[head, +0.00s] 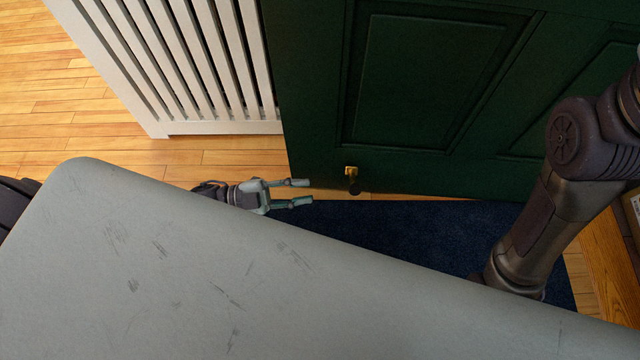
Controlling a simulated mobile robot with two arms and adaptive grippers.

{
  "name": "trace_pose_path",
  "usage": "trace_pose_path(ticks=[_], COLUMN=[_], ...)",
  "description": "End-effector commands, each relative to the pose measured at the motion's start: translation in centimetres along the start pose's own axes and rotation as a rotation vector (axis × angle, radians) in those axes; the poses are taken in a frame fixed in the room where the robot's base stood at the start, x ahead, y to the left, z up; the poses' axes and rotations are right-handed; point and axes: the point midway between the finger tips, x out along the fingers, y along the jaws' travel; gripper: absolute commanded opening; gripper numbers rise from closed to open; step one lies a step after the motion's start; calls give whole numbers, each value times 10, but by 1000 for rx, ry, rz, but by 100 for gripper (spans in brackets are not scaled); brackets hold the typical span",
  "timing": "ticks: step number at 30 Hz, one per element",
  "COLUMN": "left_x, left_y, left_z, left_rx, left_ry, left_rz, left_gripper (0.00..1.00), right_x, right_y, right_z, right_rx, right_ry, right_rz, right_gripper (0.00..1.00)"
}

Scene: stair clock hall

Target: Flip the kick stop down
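The kick stop (352,179) is a small brass fitting with a dark tip, low on the green door (430,90) near its bottom edge. Its dark tip hangs at about the door's lower edge; whether it touches the floor I cannot tell. My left gripper (301,191) is just left of the kick stop, fingers apart and pointing right at it, with a gap between. It is empty. My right arm comes in at the right, and its gripper is hidden behind my grey body.
A white slatted radiator cover (200,70) stands left of the door. A dark blue mat (430,230) lies on the wooden floor (60,90) in front of the door. A wooden piece (612,260) stands at the right edge.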

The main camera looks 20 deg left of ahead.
Motion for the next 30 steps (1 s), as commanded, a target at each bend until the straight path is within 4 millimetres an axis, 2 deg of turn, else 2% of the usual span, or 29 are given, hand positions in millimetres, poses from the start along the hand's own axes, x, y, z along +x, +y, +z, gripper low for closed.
trace_pose_path(ticks=[10,15,16,20,30], left_x=[-6,-5,-4,-2,-1], left_y=[0,-4,-6,-17,-44], left_z=[0,-1,-2,-3,2], left_rx=[1,-47,-76,-295,-1129], left_ry=[1,4,6,14,-81], left_rz=[0,6,11,44,169], left_gripper=[25,0,0,0,0], right_x=[0,2,3,-2,-16], right_y=[0,0,1,3,7], right_z=[0,0,1,7,19], right_rx=[0,0,1,4,14], right_ry=[0,-1,-2,-30,-108], right_rz=[-1,0,1,11,41], right_gripper=[0,0,0,0,0])
